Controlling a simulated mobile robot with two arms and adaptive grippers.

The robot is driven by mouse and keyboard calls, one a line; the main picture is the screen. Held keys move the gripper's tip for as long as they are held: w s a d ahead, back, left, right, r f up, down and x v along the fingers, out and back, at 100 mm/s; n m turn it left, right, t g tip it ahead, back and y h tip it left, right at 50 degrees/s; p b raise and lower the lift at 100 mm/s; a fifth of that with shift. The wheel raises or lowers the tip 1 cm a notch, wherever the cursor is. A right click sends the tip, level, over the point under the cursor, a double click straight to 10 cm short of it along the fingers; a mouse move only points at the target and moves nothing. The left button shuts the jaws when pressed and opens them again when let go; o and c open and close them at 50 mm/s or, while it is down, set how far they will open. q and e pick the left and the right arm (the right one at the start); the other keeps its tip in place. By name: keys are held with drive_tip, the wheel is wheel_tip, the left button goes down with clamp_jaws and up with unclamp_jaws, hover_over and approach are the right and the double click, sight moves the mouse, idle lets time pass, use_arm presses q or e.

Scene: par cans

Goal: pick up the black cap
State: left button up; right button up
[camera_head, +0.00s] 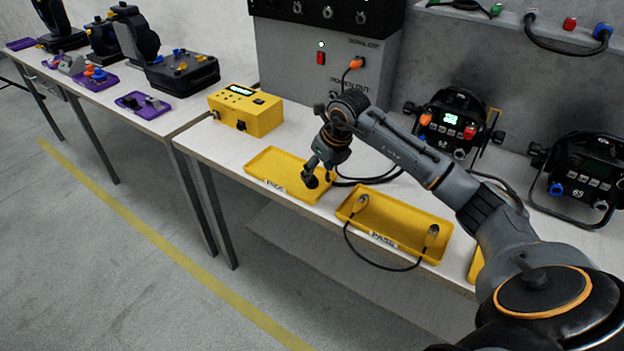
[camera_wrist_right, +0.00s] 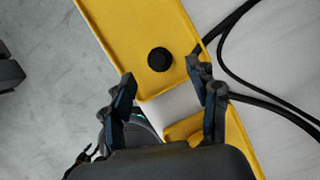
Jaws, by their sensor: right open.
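The black cap (camera_wrist_right: 159,59) is a small round disc lying in a yellow tray (camera_wrist_right: 122,25), near one end, in the right wrist view. My right gripper (camera_wrist_right: 161,76) is open and empty, with its fingers spread to either side below the cap in that picture. In the head view my right gripper (camera_head: 320,178) hangs over the right end of the left yellow tray (camera_head: 262,170); I cannot clearly separate the cap from the dark fingers there. My left gripper is not in view.
A second yellow tray (camera_head: 405,213) holds a cable looping over the table's front edge. A yellow box (camera_head: 245,109) stands behind left. Black cables lie right of the gripper. Black lamps (camera_head: 455,122) stand at the right. A side table (camera_head: 160,123) is at left.

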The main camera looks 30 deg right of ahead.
sight(313, 177)
drive_tip(key=x, duration=0.4)
drive_tip(key=c, duration=0.9)
drive_tip(key=shift+o, duration=0.2)
